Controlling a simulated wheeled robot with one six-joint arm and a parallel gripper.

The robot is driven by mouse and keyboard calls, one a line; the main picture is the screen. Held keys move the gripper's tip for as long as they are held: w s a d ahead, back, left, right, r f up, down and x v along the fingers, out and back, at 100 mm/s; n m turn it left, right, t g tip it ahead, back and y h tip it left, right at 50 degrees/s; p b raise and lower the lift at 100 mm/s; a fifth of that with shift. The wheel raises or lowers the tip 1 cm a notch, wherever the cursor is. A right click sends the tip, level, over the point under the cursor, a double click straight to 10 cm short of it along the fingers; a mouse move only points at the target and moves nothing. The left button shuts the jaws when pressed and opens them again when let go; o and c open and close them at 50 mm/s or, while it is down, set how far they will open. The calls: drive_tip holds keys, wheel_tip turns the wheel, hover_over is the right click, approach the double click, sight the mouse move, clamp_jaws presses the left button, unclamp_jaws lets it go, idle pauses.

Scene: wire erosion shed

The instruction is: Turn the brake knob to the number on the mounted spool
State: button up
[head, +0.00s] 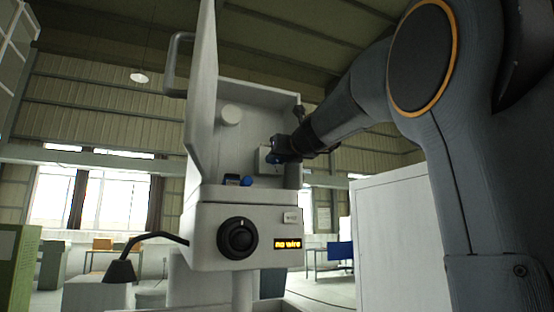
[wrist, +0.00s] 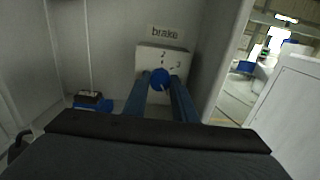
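The brake knob (wrist: 159,79) is blue and round, on a pale plate (wrist: 151,57) under a label reading "brake". The digits 2 and 3 show on the plate; its lower left is covered. A pale mark on the knob seems to point down and right. My gripper (wrist: 160,77) has its two blue fingers on either side of the knob; whether they touch it is unclear. In the head view my gripper (head: 279,150) reaches into the open cabinet (head: 258,98). No wire spool can be made out. A pale round hub (head: 230,115) is on the cabinet's back wall.
Below the cabinet are a black dial (head: 237,239) and a display (head: 288,244) reading "no wire". A small black and blue part (head: 238,180) sits on the cabinet floor, also in the wrist view (wrist: 93,101). The open door (head: 201,95) stands left; a white cabinet (head: 396,240) stands right.

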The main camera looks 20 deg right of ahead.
drive_tip(key=c, duration=0.3)
